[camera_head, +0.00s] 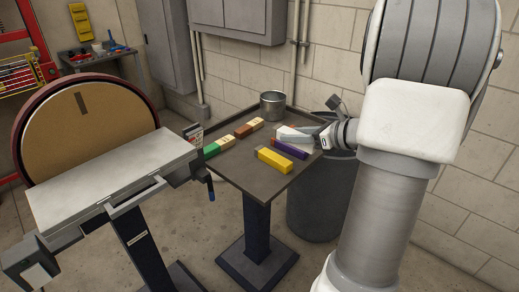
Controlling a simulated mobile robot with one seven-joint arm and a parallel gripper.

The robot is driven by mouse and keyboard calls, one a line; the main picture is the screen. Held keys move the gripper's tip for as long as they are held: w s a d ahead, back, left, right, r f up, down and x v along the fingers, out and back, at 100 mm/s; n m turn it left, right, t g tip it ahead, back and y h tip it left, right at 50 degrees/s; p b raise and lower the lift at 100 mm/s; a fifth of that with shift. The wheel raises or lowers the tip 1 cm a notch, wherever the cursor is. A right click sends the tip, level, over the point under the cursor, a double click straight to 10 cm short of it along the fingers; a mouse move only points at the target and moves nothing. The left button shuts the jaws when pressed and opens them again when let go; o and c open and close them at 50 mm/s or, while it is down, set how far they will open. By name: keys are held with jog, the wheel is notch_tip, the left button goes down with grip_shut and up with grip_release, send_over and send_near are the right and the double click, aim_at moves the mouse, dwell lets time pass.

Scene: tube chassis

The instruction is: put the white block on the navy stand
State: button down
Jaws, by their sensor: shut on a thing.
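The white block (293,135) is over the back right part of the navy stand (256,228), which has a dark flat top and a navy column. My gripper (316,139) comes in from the right and is shut on the white block. The fingertips are small and partly hidden here. I cannot tell whether the block touches the top or is held just above it.
A purple block (290,149) and a yellow block (274,160) lie just in front of the white block. Green (212,149) and brown (243,131) blocks lie to the left. A metal pot (272,105) stands behind. A disc sander (90,130) is at left, a grey bin (318,205) at right.

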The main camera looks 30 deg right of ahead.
jog(key=shift+d+f, duration=0.1)
jog(key=shift+d, duration=0.2)
jog(key=b, duration=0.4)
send_over(254, 177)
notch_tip(254, 177, down, 7)
jog(key=shift+w+r, duration=0.1)
jog(key=shift+f+b, duration=1.1)
jog(key=shift+f, duration=0.85)
jog(key=shift+f, duration=0.15)
jog(key=shift+c, duration=2.2)
grip_release()
